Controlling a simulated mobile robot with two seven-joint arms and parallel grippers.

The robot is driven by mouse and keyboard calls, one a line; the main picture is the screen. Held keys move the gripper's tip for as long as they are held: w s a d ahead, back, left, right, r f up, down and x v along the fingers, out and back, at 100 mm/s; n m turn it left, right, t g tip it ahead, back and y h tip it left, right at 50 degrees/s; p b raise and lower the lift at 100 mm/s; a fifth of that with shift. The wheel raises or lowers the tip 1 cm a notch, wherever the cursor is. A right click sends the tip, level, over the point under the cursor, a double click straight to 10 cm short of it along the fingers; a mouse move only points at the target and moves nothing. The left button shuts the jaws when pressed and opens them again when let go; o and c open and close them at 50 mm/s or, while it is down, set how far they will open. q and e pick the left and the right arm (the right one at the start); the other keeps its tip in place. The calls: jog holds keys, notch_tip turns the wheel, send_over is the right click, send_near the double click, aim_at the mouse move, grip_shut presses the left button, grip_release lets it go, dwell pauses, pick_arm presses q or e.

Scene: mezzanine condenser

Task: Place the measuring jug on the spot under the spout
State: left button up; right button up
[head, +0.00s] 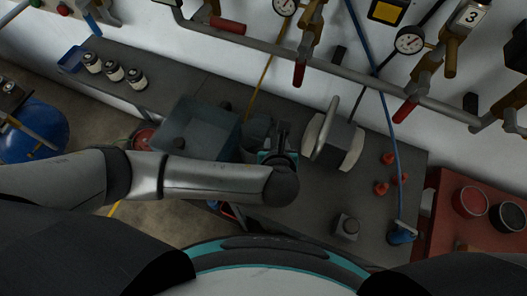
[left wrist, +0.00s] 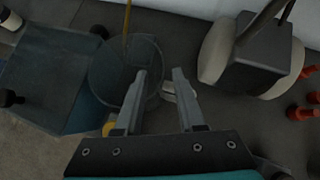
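The measuring jug appears to be the clear, round, dark-tinted vessel (left wrist: 118,68) in the left wrist view. It stands on the grey bench just left of my fingers. In the head view it (head: 255,133) is partly hidden by my gripper. My left gripper (left wrist: 159,74) is open, with one finger overlapping the jug's right side in the picture. A small pale piece (left wrist: 172,90), perhaps its handle, shows between the fingers; contact cannot be told. In the head view my left gripper (head: 281,138) is over the bench. The spot under the spout cannot be made out. My right gripper is out of view.
A grey block with pale round ends and a handle (head: 334,140) stands close on the right. Red knobs (head: 382,188) lie beyond it. A pipe with red-handled valves (head: 299,72) runs above the bench.

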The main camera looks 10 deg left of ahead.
pick_arm(q)
jog(key=shift+x, duration=1.9)
grip_shut()
